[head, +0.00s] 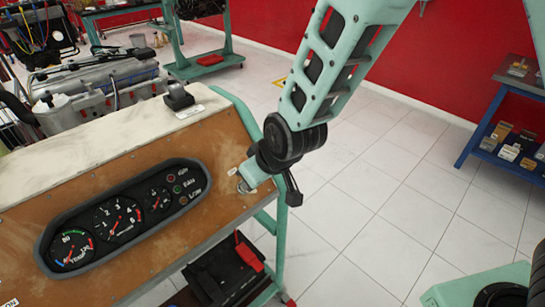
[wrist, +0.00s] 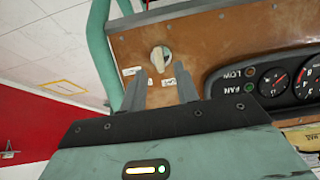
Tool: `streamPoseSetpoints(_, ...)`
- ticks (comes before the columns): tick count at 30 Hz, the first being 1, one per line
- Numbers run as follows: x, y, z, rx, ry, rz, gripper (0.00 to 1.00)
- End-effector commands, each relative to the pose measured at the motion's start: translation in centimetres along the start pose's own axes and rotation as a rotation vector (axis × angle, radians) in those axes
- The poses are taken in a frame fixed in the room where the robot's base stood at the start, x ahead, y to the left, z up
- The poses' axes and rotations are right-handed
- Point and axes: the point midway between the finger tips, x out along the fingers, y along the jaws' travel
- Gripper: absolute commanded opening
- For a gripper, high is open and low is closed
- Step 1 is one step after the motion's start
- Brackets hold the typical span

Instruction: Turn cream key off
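The cream key (wrist: 160,58) sits on a round switch in the brown panel, seen in the wrist view just beyond my fingertips. It looks slanted in its round base. My gripper (wrist: 160,73) has its two grey fingers apart, one to each side of the key's line, with nothing seen between them. I cannot tell whether a finger touches the key. Small white labels (wrist: 131,71) lie near the switch, partly hidden by the fingers. In the head view my gripper (head: 247,181) is at the right end of the panel, and the key is largely hidden there.
A black gauge cluster (head: 97,243) with lamps is on the panel (head: 205,143), left of my gripper. A black lever unit (head: 178,97) stands on the top. A green tube frame (head: 246,112) edges the panel's right side.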

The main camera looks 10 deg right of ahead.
Motion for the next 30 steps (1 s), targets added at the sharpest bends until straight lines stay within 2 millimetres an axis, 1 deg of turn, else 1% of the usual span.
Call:
streamPoseSetpoints(1, -1.1, 0.0, -0.1, 0.000, 0.005, -0.001, 0.31)
streamPoseSetpoints(3, -2.7, -0.1, -0.1, -0.002, 0.006, -0.001, 0.31)
streamPoseSetpoints(5, -3.9, -0.1, -0.1, -0.001, 0.005, -0.001, 0.31)
streamPoseSetpoints(12, -9.2, -0.1, -0.2, -0.002, 0.004, -0.001, 0.31)
streamPoseSetpoints(15, -11.0, -0.1, -0.2, -0.002, 0.003, -0.002, 0.31)
streamPoseSetpoints(18, -12.0, -0.1, -0.1, -0.002, 0.001, -0.001, 0.31)
streamPoseSetpoints(21, -12.6, 0.0, 0.0, -0.001, 0.000, 0.000, 0.31)
streamPoseSetpoints(30, -12.7, 0.0, 0.0, 0.000, 0.000, 0.000, 0.31)
